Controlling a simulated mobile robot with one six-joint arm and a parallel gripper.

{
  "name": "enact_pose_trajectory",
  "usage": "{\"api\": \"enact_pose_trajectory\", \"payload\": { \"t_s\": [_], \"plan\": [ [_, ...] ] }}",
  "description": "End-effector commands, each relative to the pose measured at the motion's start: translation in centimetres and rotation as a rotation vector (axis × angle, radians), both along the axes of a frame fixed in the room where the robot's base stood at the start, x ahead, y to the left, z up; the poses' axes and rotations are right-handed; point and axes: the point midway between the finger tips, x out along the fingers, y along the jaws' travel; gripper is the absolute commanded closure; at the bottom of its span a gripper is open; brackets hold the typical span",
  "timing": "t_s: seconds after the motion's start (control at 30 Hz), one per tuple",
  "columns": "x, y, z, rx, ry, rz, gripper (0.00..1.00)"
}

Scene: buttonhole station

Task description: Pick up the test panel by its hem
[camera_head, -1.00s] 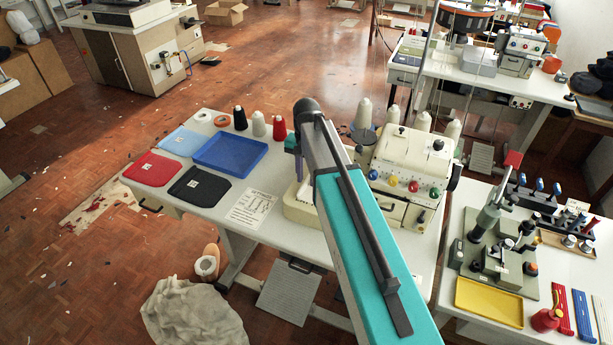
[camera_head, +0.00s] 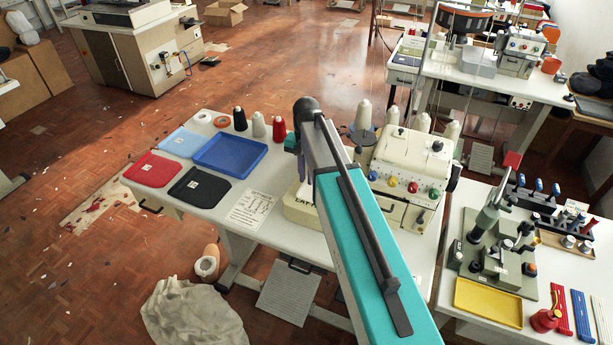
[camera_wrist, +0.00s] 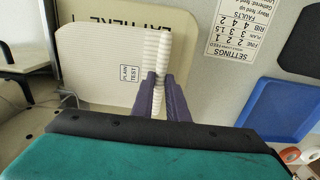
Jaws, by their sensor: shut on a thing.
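The test panel (camera_wrist: 110,65) is a cream-white cloth with a ribbed hem and a "PLAIN TEST" label, seen in the wrist view. My gripper (camera_wrist: 158,84) has purple fingers shut on the ribbed hem, one on each side. The panel extends left from the fingers, in front of a cream plate (camera_wrist: 190,35) with lettering partly covered by it. How far the panel is above the plate I cannot tell.
The cream sewing machine (camera_head: 407,160) stands right of my arm on the white table. A blue tray (camera_head: 230,155), red panel (camera_head: 151,169), black panel (camera_head: 198,187), thread cones and a settings sheet (camera_head: 252,207) lie to the left. A yellow tray (camera_head: 488,302) is on the right table.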

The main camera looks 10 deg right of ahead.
Motion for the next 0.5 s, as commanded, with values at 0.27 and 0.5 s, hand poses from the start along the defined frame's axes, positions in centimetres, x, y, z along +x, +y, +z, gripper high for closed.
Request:
{"api": "enact_pose_trajectory", "payload": {
  "t_s": [0.27, 0.5],
  "plan": [
    [0.0, 0.0, 1.3, 0.000, 0.000, 0.000, 1.00],
    [0.0, 0.0, 2.2, 0.000, 0.000, 0.000, 1.00]
  ]
}}
